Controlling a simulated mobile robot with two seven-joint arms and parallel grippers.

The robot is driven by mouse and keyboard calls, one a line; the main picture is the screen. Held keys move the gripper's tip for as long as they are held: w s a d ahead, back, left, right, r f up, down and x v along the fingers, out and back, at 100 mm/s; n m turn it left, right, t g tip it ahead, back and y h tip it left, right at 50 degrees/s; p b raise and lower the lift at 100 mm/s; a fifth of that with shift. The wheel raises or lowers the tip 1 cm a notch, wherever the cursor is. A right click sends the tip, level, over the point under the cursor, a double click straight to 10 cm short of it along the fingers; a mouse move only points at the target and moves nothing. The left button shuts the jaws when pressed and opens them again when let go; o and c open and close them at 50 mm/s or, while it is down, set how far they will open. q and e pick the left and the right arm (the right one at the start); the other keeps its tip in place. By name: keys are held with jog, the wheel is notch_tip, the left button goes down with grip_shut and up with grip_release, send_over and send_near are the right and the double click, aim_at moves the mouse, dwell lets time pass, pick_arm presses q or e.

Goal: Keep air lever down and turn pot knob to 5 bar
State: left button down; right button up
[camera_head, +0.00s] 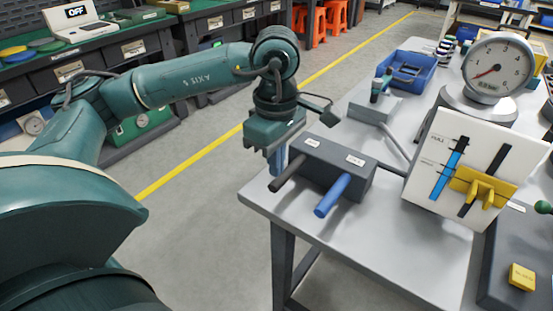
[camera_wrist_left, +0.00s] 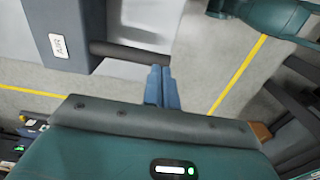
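A dark valve box (camera_head: 325,165) on the grey bench carries a black lever (camera_head: 287,172) and a blue lever (camera_head: 333,195). The black lever also shows in the left wrist view (camera_wrist_left: 125,54), beside the AIR label. My left gripper (camera_head: 278,165) is beside the black lever, on its far side. Its two blue fingers (camera_wrist_left: 162,78) are together, with tips at the lever's free end; contact is unclear. A round gauge (camera_head: 498,68) has its needle pointing lower left. I cannot identify the pot knob with certainty. My right gripper is not seen.
A white panel (camera_head: 425,195) with a blue bar and yellow slider (camera_head: 482,187) stands right of the box. The bench (camera_head: 390,245) is clear in front.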

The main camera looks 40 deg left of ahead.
aim_at(276, 181)
pick_arm(q)
jog(key=shift+f, duration=2.55)
dwell(1.3)
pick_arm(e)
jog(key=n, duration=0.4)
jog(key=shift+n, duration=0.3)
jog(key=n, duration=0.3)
